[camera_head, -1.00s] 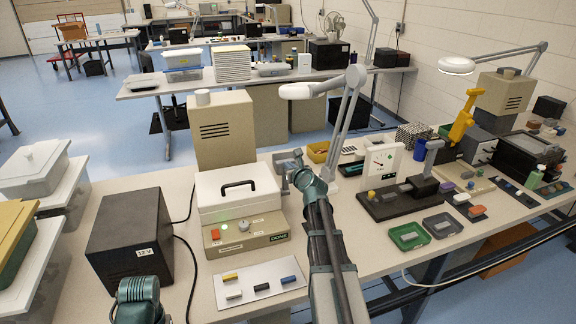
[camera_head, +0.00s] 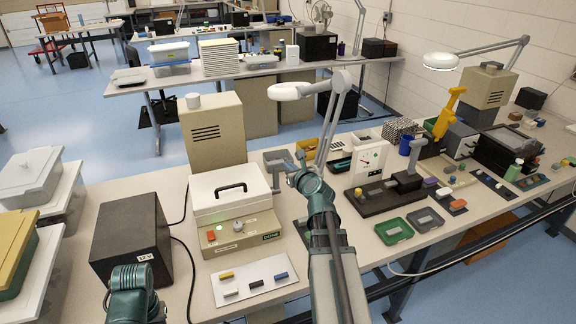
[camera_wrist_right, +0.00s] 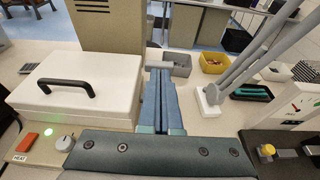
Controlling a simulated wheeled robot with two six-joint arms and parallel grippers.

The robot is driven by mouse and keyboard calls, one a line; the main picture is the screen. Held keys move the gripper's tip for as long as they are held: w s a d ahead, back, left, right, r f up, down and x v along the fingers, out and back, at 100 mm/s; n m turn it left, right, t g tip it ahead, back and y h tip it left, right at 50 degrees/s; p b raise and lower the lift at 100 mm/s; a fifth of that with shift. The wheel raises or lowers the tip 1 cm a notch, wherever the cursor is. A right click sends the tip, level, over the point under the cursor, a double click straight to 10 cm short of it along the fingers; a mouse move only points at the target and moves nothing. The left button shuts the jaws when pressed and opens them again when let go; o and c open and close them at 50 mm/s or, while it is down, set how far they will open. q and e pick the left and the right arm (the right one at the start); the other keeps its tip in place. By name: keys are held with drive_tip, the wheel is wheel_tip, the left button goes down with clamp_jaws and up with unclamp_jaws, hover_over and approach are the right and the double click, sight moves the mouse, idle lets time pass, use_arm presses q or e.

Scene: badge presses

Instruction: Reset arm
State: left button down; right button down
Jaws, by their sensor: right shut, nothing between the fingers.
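My right gripper (camera_head: 299,160) is raised over the bench between the white-lidded heat press (camera_head: 225,196) and the lamp's base. In the right wrist view its two blue-grey fingers (camera_wrist_right: 161,78) are together with nothing between them. They point toward a grey bin (camera_wrist_right: 176,64) at the back and appear apart from it. The teal and grey right arm reaches forward from the bottom middle of the head view. Only a teal part of my left arm shows at the bottom left; its gripper is not visible.
A black power box (camera_head: 130,238) stands left of the press, and a white plate (camera_head: 250,283) with small coloured bars lies in front. Right are the white gauge (camera_head: 371,163), a black fixture (camera_head: 385,200) and green tray (camera_head: 394,231). The desk lamp (camera_head: 331,118) rises close to my right arm.

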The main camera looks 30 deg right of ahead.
idle(0.3)
drive_tip(key=s+a+f+n+g+y, duration=0.2)
drive_tip(key=a+f+n+g, duration=0.15)
drive_tip(key=a+n, duration=0.6)
drive_tip(key=s+a+f+n+g+y, duration=0.2)
drive_tip(key=a+f+n, duration=0.4)
drive_tip(key=a, duration=0.6)
drive_tip(key=s+a+f+n+g+y, duration=0.1)
drive_tip(key=a+f+n+g+y, duration=0.2)
drive_tip(key=a+n, duration=0.7)
drive_tip(key=s+a+f+n+g+h, duration=0.1)
drive_tip(key=s+a+n+g+h, duration=0.1)
drive_tip(key=s+n, duration=0.6)
drive_tip(key=s+a+f+n+g+h, duration=0.2)
drive_tip(key=s+a+n+g+h, duration=0.1)
drive_tip(key=s+a+n, duration=0.4)
drive_tip(key=shift+s+f+n+g, duration=0.2)
drive_tip(key=shift+s+n+g, duration=0.45)
drive_tip(key=shift+s+n, duration=0.25)
